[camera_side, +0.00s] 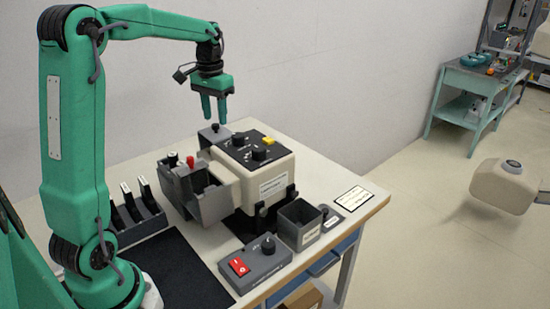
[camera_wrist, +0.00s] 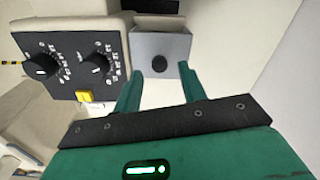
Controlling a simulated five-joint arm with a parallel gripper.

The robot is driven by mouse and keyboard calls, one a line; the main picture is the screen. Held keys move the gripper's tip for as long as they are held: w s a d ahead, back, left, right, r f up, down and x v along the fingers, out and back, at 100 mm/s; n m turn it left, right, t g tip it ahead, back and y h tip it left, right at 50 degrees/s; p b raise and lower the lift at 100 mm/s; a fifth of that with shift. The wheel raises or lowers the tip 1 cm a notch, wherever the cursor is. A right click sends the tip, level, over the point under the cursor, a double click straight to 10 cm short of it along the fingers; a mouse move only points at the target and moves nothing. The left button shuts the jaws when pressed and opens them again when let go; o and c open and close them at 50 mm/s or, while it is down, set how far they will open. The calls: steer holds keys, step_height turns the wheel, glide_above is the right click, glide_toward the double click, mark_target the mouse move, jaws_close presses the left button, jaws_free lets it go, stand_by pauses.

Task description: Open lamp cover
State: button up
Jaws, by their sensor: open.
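A cream machine (camera_side: 262,178) stands on the table, with a black panel (camera_side: 252,148) of knobs and a yellow button (camera_side: 268,141) on top. A small grey box with a black knob (camera_side: 214,134) sits at its back left; the wrist view shows this grey box (camera_wrist: 158,42) beyond my fingertips. A grey open-topped housing (camera_side: 215,203) with a red knob (camera_side: 190,161) joins the machine's left side. No part is marked clearly as the lamp cover, so I cannot tell which it is. My gripper (camera_side: 214,108) is open and empty, pointing down above the small grey box, apart from it.
A grey open bin (camera_side: 300,237) and a control box with a red switch (camera_side: 256,265) stand at the front. A black rack (camera_side: 131,214) and dark mat (camera_side: 178,268) lie left. The wall is close behind; air around my gripper is free.

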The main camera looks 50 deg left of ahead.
steer(key=shift+f, duration=0.9)
jaws_close()
